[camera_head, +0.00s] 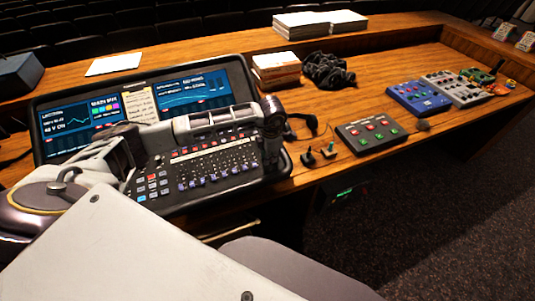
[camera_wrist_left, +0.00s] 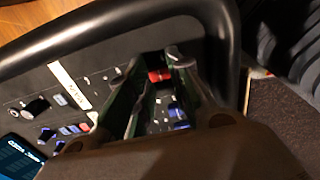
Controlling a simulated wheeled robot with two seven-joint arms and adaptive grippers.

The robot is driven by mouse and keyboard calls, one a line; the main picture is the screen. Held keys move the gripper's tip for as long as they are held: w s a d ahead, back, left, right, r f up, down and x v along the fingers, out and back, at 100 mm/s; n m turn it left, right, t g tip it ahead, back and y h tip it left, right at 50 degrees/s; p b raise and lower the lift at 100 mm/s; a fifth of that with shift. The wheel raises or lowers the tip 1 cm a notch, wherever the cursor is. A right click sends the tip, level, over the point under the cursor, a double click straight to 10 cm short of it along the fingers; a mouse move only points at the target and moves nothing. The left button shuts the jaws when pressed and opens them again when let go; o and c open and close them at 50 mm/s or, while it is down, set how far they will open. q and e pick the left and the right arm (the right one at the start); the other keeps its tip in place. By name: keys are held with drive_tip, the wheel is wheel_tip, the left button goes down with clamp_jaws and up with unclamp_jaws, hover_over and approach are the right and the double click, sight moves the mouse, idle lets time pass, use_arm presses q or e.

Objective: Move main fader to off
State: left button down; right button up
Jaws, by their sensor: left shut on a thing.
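The mixing desk (camera_head: 160,213) is a black console with two screens and rows of faders, knobs and buttons. My left gripper (camera_head: 271,160) reaches across it and points down at its right end. In the left wrist view my left gripper (camera_wrist_left: 164,62) has its two fingers close together around a small red fader cap (camera_wrist_left: 160,76), which I take to be the main fader. The fingers and arm hide much of the fader's track, so its exact position cannot be told. My right gripper is not in view.
Right of the console are a control box with red and green buttons (camera_head: 371,133), a blue box (camera_head: 418,97) and a grey box (camera_head: 457,88). Behind are stacked books (camera_head: 276,68) and coiled black cable (camera_head: 327,70). A paper sheet (camera_head: 114,64) lies at the back left.

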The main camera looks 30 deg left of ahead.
use_arm(q)
drive_tip(key=shift+s+d+f, duration=0.1)
drive_tip(key=shift+s+d, duration=0.25)
drive_tip(key=shift+d, duration=0.05)
drive_tip(key=c, duration=1.3)
unclamp_jaws()
drive_tip(key=shift+r, duration=0.75)
drive_tip(key=r, duration=0.7)
drive_tip(key=s+d+r, duration=0.1)
drive_tip(key=r, duration=0.2)
drive_tip(key=shift+r, duration=0.25)
